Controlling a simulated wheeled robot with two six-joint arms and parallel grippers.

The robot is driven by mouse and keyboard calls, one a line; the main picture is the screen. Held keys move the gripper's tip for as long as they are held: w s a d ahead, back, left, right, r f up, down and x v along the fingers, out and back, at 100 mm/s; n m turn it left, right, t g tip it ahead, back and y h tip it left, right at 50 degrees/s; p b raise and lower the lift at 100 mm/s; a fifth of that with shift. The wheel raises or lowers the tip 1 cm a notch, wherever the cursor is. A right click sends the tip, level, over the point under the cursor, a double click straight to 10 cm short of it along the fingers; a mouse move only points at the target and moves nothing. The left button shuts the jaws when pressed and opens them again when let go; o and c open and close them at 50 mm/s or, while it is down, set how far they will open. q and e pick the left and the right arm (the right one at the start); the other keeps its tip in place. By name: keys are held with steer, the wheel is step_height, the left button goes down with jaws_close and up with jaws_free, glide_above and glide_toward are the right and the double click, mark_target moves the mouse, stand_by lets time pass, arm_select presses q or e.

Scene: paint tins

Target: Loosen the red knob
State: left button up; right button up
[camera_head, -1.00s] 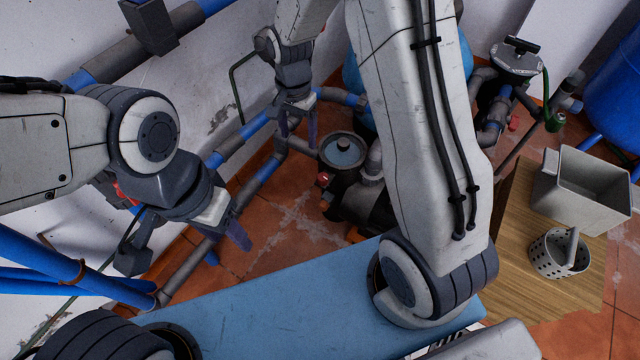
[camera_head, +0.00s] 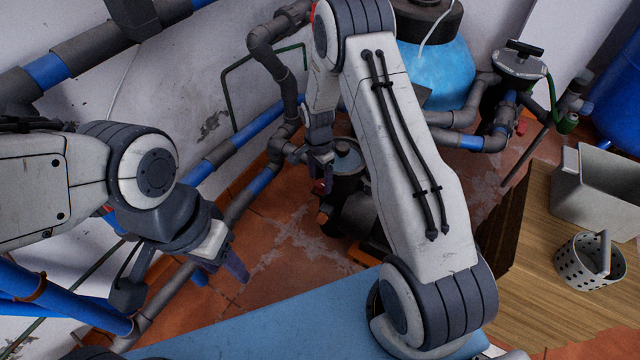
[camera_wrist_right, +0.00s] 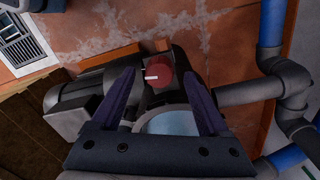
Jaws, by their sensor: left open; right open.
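The red knob (camera_wrist_right: 161,71) has a pale pointer mark and sits on the dark pump (camera_wrist_right: 186,74) in the right wrist view. In the head view, the red knob (camera_head: 319,187) is a small patch at the front of the pump (camera_head: 352,209). My right gripper (camera_wrist_right: 161,90) is open and empty, with its fingers to either side of the knob in the picture; whether they touch it cannot be told. In the head view, my right gripper (camera_head: 321,172) is close above the knob. My left gripper (camera_head: 218,272) is open and empty, well to the left.
Grey and blue pipes (camera_head: 228,150) run along the wall behind my grippers. A blue tank (camera_head: 445,75) stands behind my right arm. A wooden table (camera_head: 545,245) at the right carries a grey bin (camera_head: 597,195) and a perforated holder (camera_head: 590,262). A blue surface (camera_head: 260,325) lies in front.

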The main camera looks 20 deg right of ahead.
steer(key=shift+f, duration=0.65)
jaws_close()
